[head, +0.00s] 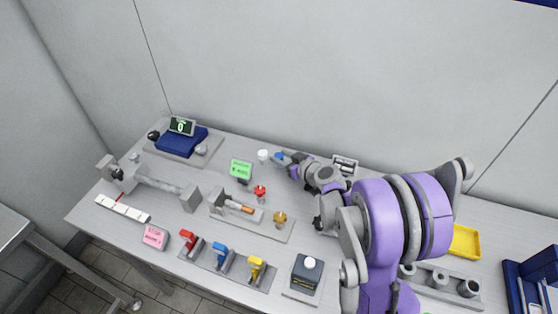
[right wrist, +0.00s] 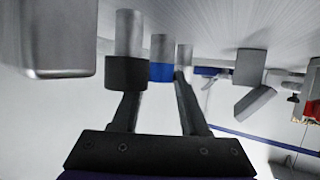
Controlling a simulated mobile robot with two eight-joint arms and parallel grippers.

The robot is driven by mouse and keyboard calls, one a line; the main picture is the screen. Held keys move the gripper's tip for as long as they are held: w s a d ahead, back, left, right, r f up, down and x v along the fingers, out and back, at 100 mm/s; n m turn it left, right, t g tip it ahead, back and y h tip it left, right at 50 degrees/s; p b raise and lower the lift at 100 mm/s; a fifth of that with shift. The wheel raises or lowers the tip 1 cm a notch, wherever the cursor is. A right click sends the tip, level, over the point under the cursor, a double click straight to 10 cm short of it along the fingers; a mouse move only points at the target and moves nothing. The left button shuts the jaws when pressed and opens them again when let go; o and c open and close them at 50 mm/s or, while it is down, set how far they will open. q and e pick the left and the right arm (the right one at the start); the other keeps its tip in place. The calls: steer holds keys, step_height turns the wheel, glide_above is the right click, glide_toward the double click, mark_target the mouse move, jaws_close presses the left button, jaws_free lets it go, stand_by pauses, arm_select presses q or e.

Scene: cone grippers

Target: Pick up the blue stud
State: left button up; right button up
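The blue stud (right wrist: 162,60) is a grey cylinder with a blue band, seen in the right wrist view between a black-banded stud (right wrist: 126,72) and a plain grey stud (right wrist: 183,52). Its blue end also shows in the head view (head: 279,156), at the back of the table. My right gripper (right wrist: 158,85) is open, its fingers apart on either side of the blue band in the picture. The left fingertip is hidden behind the black band. I cannot tell whether the right finger touches the blue stud. My left gripper is not in view.
A green-screened device (head: 241,169) and a red knob (head: 260,193) are nearby. A yellow tray (head: 465,241) lies right of my arm. Red, blue and yellow levers line the front.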

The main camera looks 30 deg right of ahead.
jaws_close()
